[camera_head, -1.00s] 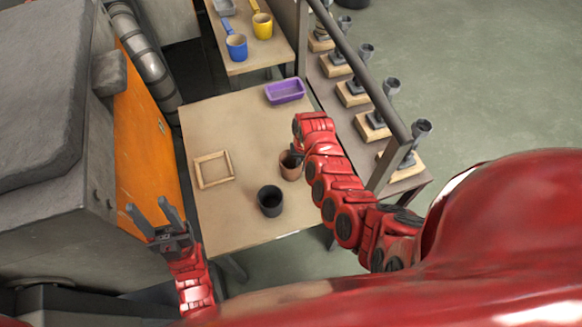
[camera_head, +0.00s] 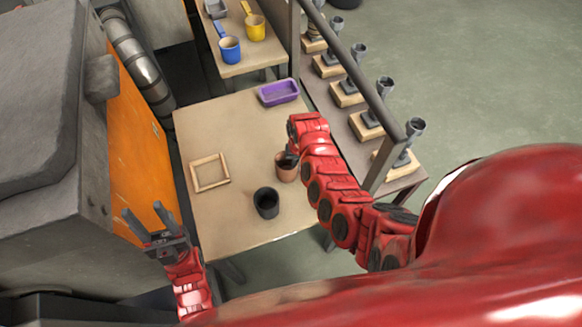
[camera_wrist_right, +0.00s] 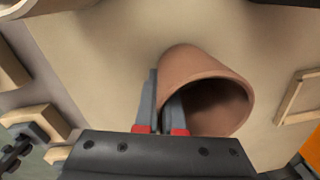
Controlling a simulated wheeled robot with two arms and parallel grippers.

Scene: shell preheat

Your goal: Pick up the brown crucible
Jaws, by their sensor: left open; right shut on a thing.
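The brown crucible (camera_head: 287,172) stands on the table, partly hidden by my right arm in the head view. In the right wrist view, the brown crucible (camera_wrist_right: 205,75) shows its open mouth. My right gripper (camera_wrist_right: 160,95) is shut on its wall, one finger outside and one inside the mouth. In the head view, my right gripper (camera_head: 290,153) is at the crucible's rim. I cannot tell whether the crucible is lifted. My left gripper (camera_head: 150,222) is open and empty, left of the table.
A black crucible (camera_head: 266,202) stands just in front of the brown one. A wooden frame (camera_head: 194,173) lies at the left of the table (camera_head: 225,125), and a purple tray (camera_head: 278,92) at the back. A rail (camera_head: 350,75) runs along the right. An orange panel (camera_head: 140,165) is at left.

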